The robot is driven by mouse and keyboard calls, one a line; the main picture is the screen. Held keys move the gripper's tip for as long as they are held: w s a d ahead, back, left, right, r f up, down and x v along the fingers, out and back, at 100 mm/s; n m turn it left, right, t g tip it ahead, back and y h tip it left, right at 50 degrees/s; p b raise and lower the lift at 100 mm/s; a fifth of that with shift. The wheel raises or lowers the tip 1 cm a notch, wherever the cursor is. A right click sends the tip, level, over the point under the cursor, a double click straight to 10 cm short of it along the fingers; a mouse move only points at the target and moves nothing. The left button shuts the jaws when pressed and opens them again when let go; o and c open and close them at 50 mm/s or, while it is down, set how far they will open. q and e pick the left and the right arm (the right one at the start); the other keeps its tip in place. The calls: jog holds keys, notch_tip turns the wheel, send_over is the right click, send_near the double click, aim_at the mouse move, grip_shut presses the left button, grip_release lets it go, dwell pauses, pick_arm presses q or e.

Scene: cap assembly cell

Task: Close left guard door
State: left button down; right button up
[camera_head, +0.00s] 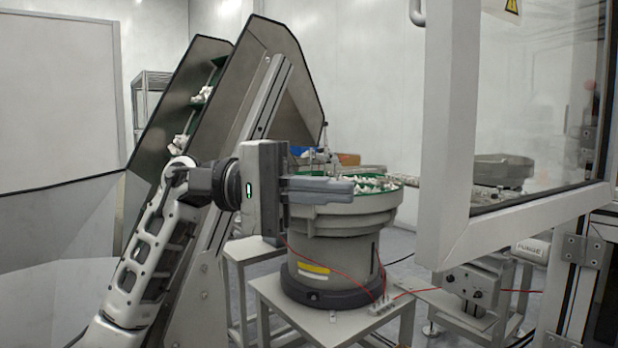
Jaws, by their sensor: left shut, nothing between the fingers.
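The guard door (450,120) is a clear panel in a thick white frame on the right of the head view. It stands swung open, with its free edge toward the middle of the picture. A grey handle (417,12) shows at the top edge, partly cut off. Hinges (583,250) join the door to the cell post at lower right. My left gripper (350,188) is shut and empty, its fingers pointing right toward the door's free edge. A clear gap lies between them in the picture. My right gripper is not in view.
A round bowl feeder (335,250) with white parts stands on a small table (270,290) below and behind my left gripper. A tilted hopper conveyor (225,110) rises behind my arm. Red cables (335,272) run by the feeder.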

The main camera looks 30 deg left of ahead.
pick_arm(q)
jog(key=d+p, duration=0.2)
jog(key=d, duration=0.6)
jog(key=shift+s, duration=0.35)
